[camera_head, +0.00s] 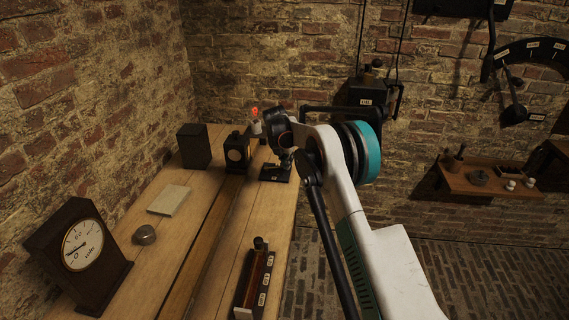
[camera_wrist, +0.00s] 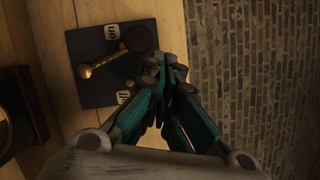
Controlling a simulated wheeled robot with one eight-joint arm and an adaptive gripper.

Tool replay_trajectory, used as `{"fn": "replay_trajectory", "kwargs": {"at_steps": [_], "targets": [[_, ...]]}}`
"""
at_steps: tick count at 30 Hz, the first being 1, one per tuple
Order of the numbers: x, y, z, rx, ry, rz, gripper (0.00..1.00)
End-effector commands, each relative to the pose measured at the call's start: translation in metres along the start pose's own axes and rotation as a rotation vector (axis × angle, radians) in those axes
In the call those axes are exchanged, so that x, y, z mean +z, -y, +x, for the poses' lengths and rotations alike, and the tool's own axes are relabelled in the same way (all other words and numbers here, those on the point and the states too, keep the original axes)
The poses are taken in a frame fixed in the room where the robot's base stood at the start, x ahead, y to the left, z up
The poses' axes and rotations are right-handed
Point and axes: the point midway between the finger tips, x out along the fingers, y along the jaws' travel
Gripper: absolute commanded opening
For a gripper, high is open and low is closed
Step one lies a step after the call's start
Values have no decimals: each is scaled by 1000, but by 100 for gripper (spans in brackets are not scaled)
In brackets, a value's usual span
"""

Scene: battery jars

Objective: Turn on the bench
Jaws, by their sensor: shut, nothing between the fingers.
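The bench switch (camera_wrist: 84,85) is a dark square plate on the wooden bench, with a brass lever (camera_wrist: 103,64) ending in a dark round knob (camera_wrist: 137,39). An "on" label (camera_wrist: 112,32) is at the plate's upper part and an "off" label (camera_wrist: 123,97) at its lower part. The knob appears closer to the "on" label. My gripper (camera_wrist: 166,68) is shut and empty, its fingertips just below and right of the knob; contact cannot be told. In the head view the switch (camera_head: 275,174) is partly hidden by my arm.
A dark box with a round face (camera_head: 237,153) stands beside the switch, with a red-glowing lamp (camera_head: 255,113) behind. A meter (camera_head: 80,250), a grey lump (camera_head: 145,235), a pale pad (camera_head: 169,200) and a slotted box (camera_head: 256,280) are on the bench. Brick walls stand behind and left.

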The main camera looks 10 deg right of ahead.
Motion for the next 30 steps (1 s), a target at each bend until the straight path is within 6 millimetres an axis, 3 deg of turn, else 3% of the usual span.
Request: {"fn": "replay_trajectory", "kwargs": {"at_steps": [10,30], "targets": [[10,-2,4,0,0,-1,0],[9,-4,3,0,0,-1,0]]}}
